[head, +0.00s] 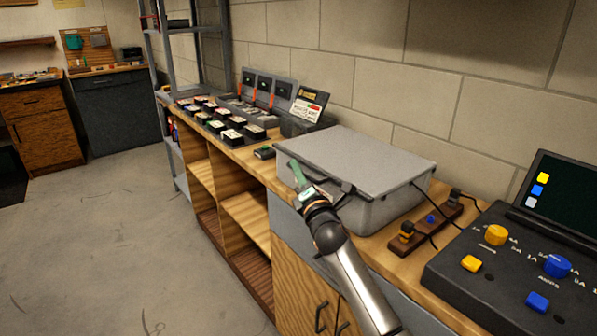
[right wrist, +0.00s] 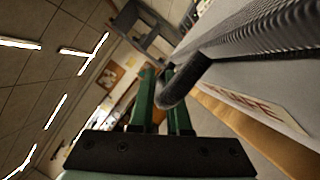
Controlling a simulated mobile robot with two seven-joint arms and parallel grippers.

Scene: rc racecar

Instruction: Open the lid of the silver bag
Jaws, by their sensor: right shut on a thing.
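The silver bag (head: 352,165) is a grey box-shaped case on the wooden counter, with its flat lid down. A dark handle runs along its front side, and the handle also shows in the right wrist view (right wrist: 184,82). My right gripper (head: 297,172) is at the front left of the bag, with its green fingers near the lid's front edge. In the right wrist view the green fingers (right wrist: 162,100) are shut on the dark handle, close to the bag's mesh-like side. My left gripper is not in view.
A power strip (head: 425,230) with plugs and cables lies right of the bag. A black control box (head: 515,262) with yellow and blue knobs is at the right. Several small battery packs and chargers (head: 235,128) stand to the left. A block wall (head: 380,75) is behind.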

